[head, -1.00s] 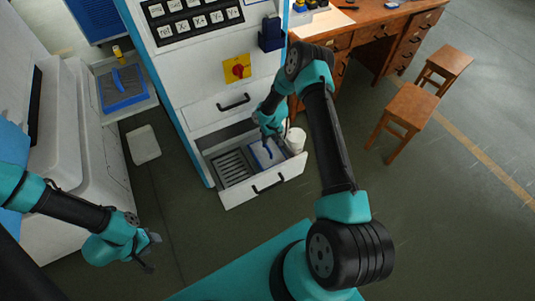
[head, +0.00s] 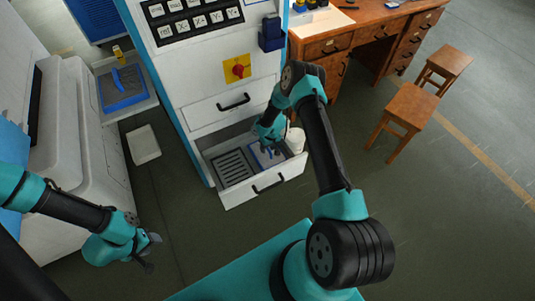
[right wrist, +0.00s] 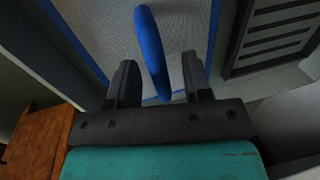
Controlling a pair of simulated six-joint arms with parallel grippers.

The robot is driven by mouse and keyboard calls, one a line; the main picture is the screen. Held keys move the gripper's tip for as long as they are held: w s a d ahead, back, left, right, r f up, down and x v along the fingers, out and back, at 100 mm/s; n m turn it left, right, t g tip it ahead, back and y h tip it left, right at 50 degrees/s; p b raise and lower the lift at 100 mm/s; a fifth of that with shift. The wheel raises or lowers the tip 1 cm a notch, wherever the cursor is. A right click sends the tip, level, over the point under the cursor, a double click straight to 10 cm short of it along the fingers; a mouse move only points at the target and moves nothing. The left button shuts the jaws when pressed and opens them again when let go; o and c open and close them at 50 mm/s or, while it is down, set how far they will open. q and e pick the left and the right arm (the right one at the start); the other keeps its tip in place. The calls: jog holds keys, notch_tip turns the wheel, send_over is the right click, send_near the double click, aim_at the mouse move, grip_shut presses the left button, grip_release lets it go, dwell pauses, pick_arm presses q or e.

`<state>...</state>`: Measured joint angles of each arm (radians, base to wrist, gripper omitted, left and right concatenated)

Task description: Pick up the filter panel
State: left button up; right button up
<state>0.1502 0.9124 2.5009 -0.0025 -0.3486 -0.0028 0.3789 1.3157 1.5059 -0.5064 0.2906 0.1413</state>
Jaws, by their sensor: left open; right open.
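The filter panel (head: 279,158), grey mesh with a blue frame, lies in the right part of the open lower drawer (head: 237,199). In the right wrist view its mesh (right wrist: 112,28) and its upright blue loop handle (right wrist: 149,42) show close up. My right gripper (head: 268,146) is over the panel in the drawer. Its open fingers (right wrist: 159,85) stand on either side of the handle's near end, with gaps on both sides. In the head view the gripper hides most of the handle. My left gripper (head: 151,250) is open and empty above the floor at lower left.
A slotted grate (head: 233,167) fills the drawer's left part; a white container (head: 296,139) stands at its right end. A similar blue-framed panel (head: 122,92) lies on a ledge at left. The cabinet front (head: 205,75) rises behind the drawer. Two stools (head: 408,103) stand on the right.

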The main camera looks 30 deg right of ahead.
jog(key=shift+f, duration=0.25)
jog(key=shift+c, duration=0.3)
grip_shut()
